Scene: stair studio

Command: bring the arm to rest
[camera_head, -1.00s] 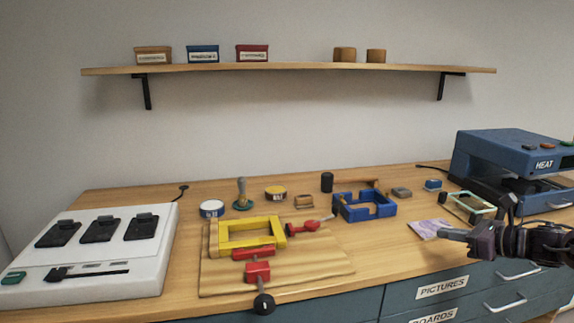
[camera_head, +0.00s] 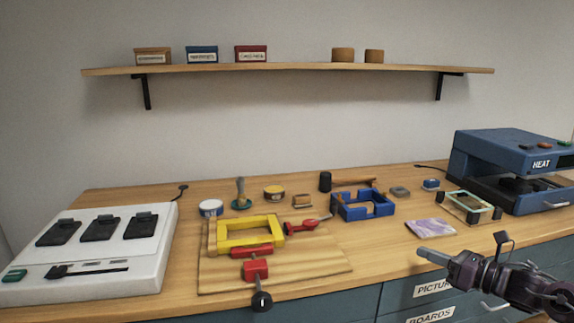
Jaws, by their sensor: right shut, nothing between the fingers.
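My right gripper (camera_head: 426,256) comes in from the lower right. It is shut and empty, in front of the bench's front edge, with its tip pointing left. A purple patterned picture (camera_head: 431,228) lies flat on the bench just behind the gripper, apart from it. My left gripper is not in view.
A yellow frame (camera_head: 250,233) with red clamps sits on a wooden board (camera_head: 320,263). A blue frame (camera_head: 362,206), a glass-topped frame (camera_head: 468,206) and a blue heat press (camera_head: 512,165) stand right. A white console (camera_head: 88,253) stands left. A shelf (camera_head: 300,68) hangs above.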

